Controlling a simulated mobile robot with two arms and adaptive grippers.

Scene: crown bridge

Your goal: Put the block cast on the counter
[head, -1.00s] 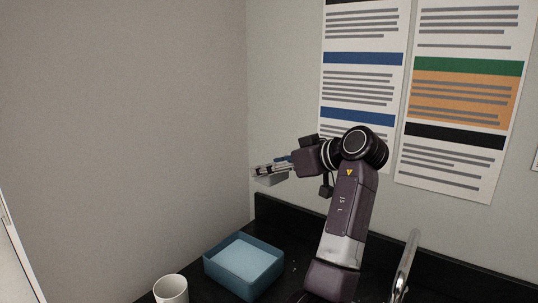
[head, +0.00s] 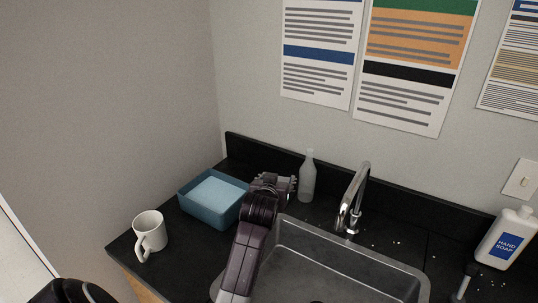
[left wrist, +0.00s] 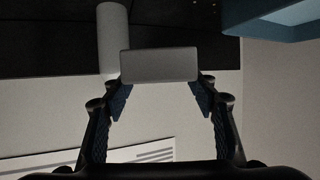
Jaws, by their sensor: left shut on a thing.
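The block cast (left wrist: 160,65) is a plain grey rectangular block in the left wrist view. My left gripper (left wrist: 161,91) is shut on it, with a blue-padded finger at each side. In the head view my left gripper (head: 276,185) is over the back of the black counter (head: 215,252), between the blue tray and a bottle. There the block is hard to make out from the gripper. Whether it touches the counter cannot be told. My right gripper is not in view.
A blue tray (head: 205,214) with a pale inside stands left of the gripper. A pale bottle (head: 308,180) stands just right of it. A white mug (head: 150,230), a sink (head: 330,262), a faucet (head: 352,195) and a hand soap bottle (head: 504,240) are also on the counter.

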